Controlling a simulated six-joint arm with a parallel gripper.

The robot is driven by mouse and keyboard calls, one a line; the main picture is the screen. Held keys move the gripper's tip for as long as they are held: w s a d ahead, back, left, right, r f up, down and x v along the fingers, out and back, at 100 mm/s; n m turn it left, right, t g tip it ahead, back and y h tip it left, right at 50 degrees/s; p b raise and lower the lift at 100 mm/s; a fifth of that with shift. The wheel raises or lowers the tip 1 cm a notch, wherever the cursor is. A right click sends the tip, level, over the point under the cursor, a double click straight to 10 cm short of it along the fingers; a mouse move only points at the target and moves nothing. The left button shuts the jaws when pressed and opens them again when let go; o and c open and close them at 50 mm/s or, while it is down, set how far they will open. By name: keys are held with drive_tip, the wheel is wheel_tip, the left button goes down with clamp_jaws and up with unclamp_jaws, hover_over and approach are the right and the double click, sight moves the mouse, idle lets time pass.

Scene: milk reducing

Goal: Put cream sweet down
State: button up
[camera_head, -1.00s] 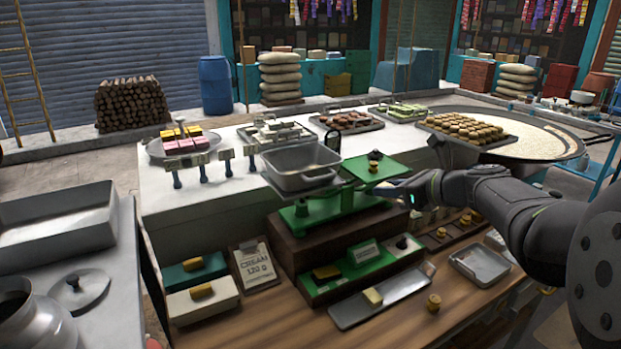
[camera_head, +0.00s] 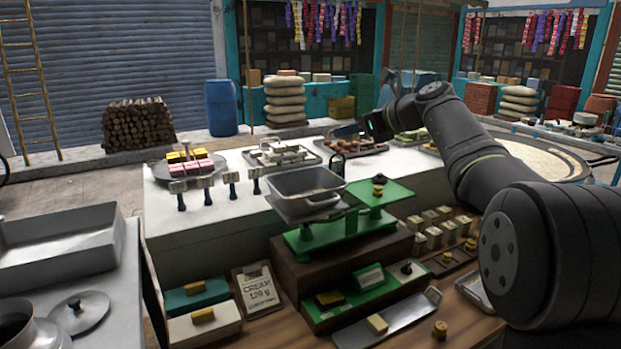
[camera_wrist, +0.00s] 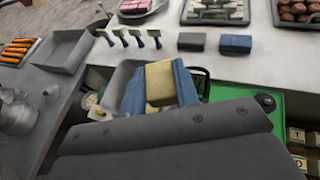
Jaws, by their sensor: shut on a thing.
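My gripper (camera_head: 364,126) is raised above the counter, behind and above the green balance scale (camera_head: 345,222). In the wrist view its blue jaws (camera_wrist: 160,88) are shut on a pale cream-yellow block, the cream sweet (camera_wrist: 160,80). In the head view I cannot make out the held sweet. In the wrist view the pan (camera_wrist: 118,82) is partly hidden behind the jaws.
A clipboard reading "CREAM 120 g" (camera_head: 258,288) stands below the scale. A metal tray (camera_head: 395,318) holds a yellow block. Trays of pink-and-yellow (camera_head: 165,172), white (camera_head: 262,162) and brown sweets lie on the white counter.

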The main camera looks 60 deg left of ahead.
drive_tip(key=shift+s+a+f, duration=1)
drive_tip(key=shift+a+f, duration=0.1)
drive_tip(key=shift+f, duration=0.45)
drive_tip(key=shift+s+a+f, duration=0.95)
drive_tip(key=shift+a+f, duration=0.1)
drive_tip(key=shift+f, duration=0.55)
drive_tip(key=shift+s+a+f, duration=1)
drive_tip(key=shift+a+f, duration=0.1)
drive_tip(key=shift+f, duration=0.45)
drive_tip(key=shift+f, duration=0.55)
drive_tip(key=o, duration=0.9)
drive_tip(key=shift+o, duration=0.2)
drive_tip(key=shift+r, duration=0.2)
drive_tip(key=v, duration=1.2)
drive_tip(key=shift+r, duration=0.4)
